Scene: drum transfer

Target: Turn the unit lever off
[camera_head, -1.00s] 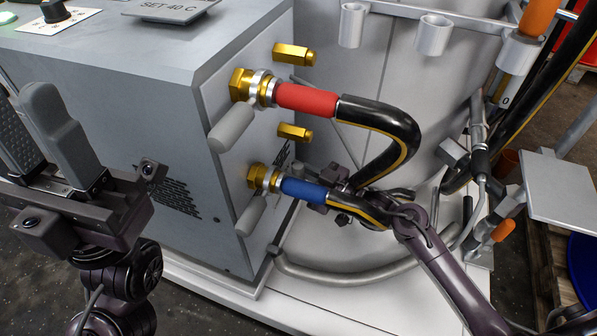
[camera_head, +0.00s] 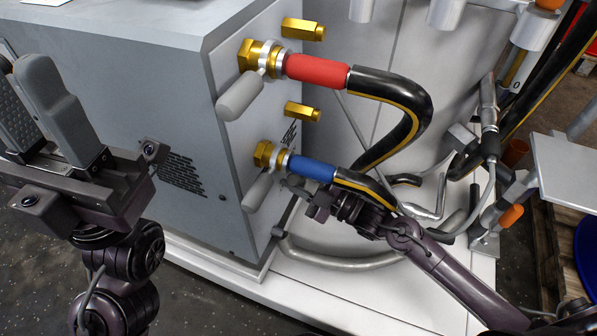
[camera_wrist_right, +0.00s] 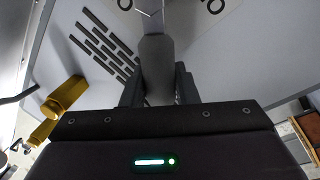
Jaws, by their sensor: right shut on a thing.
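The grey unit (camera_head: 130,110) has two brass ports on its right face, each with a grey lever. The upper lever (camera_head: 240,96) sits below the port with the red-sleeved hose (camera_head: 317,71). The lower lever (camera_head: 259,192) hangs slanted at the port with the blue-sleeved hose (camera_head: 312,168). My right gripper (camera_head: 292,186) is beside the lower lever, under the blue sleeve. In the right wrist view, a grey lever handle (camera_wrist_right: 158,68) is between my right fingers, which are shut on it. My left gripper (camera_head: 40,105) is open and empty at the left.
Black hoses with a yellow stripe (camera_head: 425,115) loop close above my right arm. A curved grey pipe (camera_head: 340,259) runs below it over the white base (camera_head: 370,300). A pale flat plate (camera_head: 568,168) stands at the right. Free floor shows at the lower left.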

